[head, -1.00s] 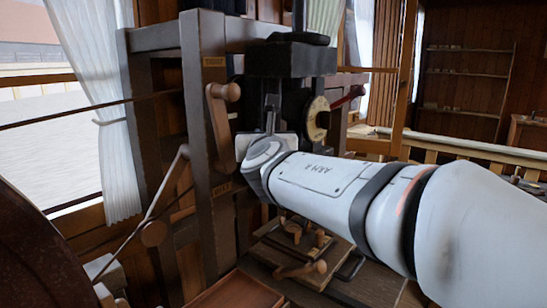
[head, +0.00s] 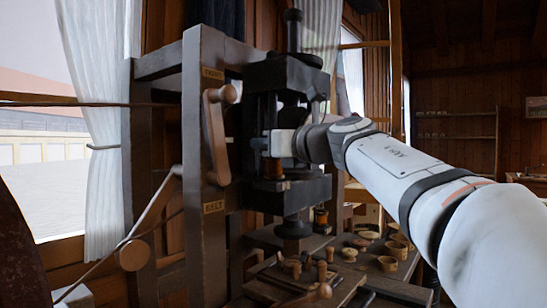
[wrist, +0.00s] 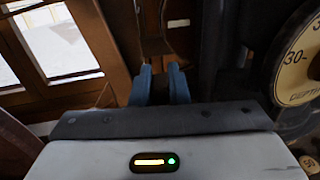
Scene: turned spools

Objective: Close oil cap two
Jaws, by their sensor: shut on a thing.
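My gripper (head: 268,143) reaches from the right into the dark machine head (head: 288,75), between its upper and lower black blocks. In the wrist view its two blue-grey fingers (wrist: 160,80) are close together, shut on a small part mostly hidden between them. I cannot make out for certain that this part is an oil cap. An amber cup with a dark rim (head: 272,168) sits just below the gripper in the head view. A second amber cup (head: 320,218) stands lower, right of the spindle. No cap numbers are readable.
A wooden crank lever (head: 217,135) is on the post left of the machine, near a BELT label. A depth dial (wrist: 298,65) is close on the right in the wrist view. Turned wooden pieces (head: 388,255) lie on the bench below.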

